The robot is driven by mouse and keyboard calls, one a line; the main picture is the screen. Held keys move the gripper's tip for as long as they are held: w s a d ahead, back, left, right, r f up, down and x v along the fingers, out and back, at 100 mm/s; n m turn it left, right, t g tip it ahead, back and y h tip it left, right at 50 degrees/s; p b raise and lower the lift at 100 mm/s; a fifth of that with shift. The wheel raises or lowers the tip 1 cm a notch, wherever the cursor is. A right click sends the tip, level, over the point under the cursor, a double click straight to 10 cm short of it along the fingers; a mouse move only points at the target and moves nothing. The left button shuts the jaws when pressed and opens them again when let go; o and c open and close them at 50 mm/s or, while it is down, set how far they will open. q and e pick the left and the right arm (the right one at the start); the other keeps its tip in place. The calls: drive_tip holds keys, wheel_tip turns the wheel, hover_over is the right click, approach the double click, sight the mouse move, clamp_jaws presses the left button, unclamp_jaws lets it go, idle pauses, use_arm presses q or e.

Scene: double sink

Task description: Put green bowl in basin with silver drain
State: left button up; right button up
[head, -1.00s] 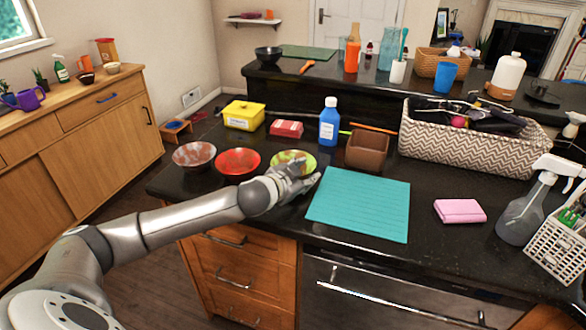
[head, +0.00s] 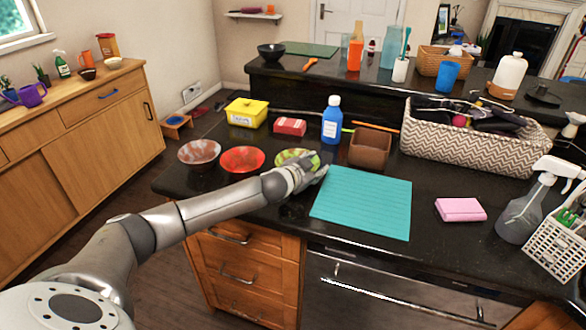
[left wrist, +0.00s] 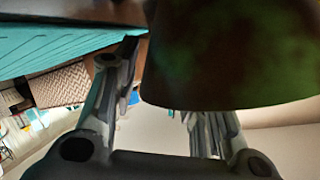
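The green bowl (head: 293,156) has a mottled green and reddish inside and sits on the dark counter, at the right end of a row of bowls. My left gripper (head: 312,173) is at its near right side and covers part of it. In the left wrist view the bowl (left wrist: 235,55) looms large and dark, hiding the tip of one finger. The fingers of the left gripper (left wrist: 160,110) stand well apart there, so it looks open around the bowl's edge; contact is unclear. My right gripper is not in view. No sink basin or drain is in view.
A red bowl (head: 242,160) and a reddish-grey bowl (head: 199,152) stand left of it. A teal mat (head: 362,203) lies right of the gripper. Behind are a brown container (head: 369,148), a blue bottle (head: 332,120), a red box (head: 290,127) and a yellow box (head: 246,112).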

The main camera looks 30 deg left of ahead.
use_arm(q)
drive_tip(key=shift+w+d, duration=0.1)
drive_tip(key=c, duration=0.7)
clamp_jaws()
drive_tip(key=shift+r, duration=0.5)
wheel_tip(320, 180, up, 2)
drive_tip(key=shift+r+b, duration=0.15)
drive_tip(key=shift+b, duration=0.2)
drive_tip(key=s+r, duration=0.2)
drive_tip(key=s+a+r, duration=0.1)
drive_tip(key=s+r, duration=0.2)
drive_tip(key=shift+a+r+b, duration=0.15)
drive_tip(key=shift+r+b, duration=0.15)
drive_tip(key=a+r+b+v, duration=0.1)
drive_tip(key=b+v, duration=0.1)
drive_tip(key=v, duration=0.7)
drive_tip(key=shift+s+a+b, duration=0.2)
drive_tip(key=shift+a+b, duration=0.15)
drive_tip(key=shift+a, duration=0.05)
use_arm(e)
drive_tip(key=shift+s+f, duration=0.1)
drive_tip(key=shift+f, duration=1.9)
